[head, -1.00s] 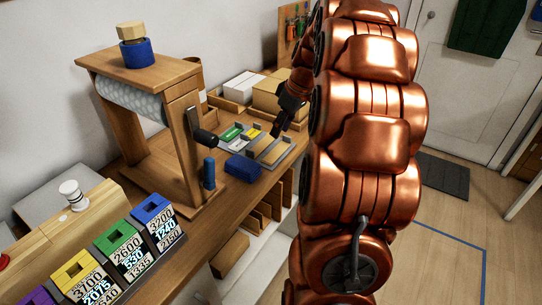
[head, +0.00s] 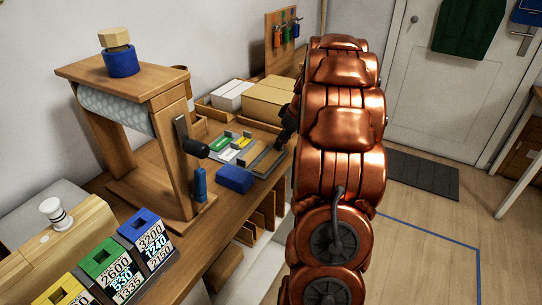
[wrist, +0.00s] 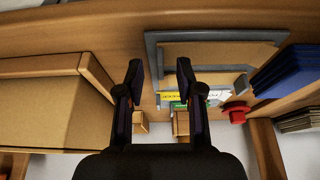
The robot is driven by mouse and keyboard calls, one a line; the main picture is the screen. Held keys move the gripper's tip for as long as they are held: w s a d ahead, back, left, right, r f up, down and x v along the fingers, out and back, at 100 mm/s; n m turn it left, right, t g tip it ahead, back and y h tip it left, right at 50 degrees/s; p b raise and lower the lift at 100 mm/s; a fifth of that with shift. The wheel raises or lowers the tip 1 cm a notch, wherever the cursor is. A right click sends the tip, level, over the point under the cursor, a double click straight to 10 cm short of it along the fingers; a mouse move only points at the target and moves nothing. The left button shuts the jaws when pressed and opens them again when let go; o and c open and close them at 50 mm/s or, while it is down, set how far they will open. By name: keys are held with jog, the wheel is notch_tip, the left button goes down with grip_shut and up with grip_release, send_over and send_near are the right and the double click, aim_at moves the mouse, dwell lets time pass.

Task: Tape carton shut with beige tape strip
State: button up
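A tan carton (head: 268,100) sits in a wooden tray at the back of the bench. In the wrist view a large tan carton (wrist: 45,112) fills the left side. A grey tray (head: 262,172) on the bench holds a beige strip or panel (head: 256,154) beside green, yellow and white pieces. In the wrist view a beige panel (wrist: 222,54) lies within the grey frame; I cannot tell whether it is the tape strip. My gripper (wrist: 159,76) is open and empty, between the carton and the grey tray. In the head view my arm mostly hides it.
A wooden roll stand (head: 165,140) with a dark handle stands on the left. A blue block (head: 234,178) lies before the grey tray. White boxes (head: 231,94) are left of the carton. A tool board (head: 283,38) stands behind. In the wrist view, blue stacked items (wrist: 285,72) are at right.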

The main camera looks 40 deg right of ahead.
jog(key=shift+w+a+f, duration=0.1)
jog(key=shift+w+f, duration=0.05)
jog(key=shift+f, duration=0.35)
jog(key=shift+c, duration=0.4)
grip_shut()
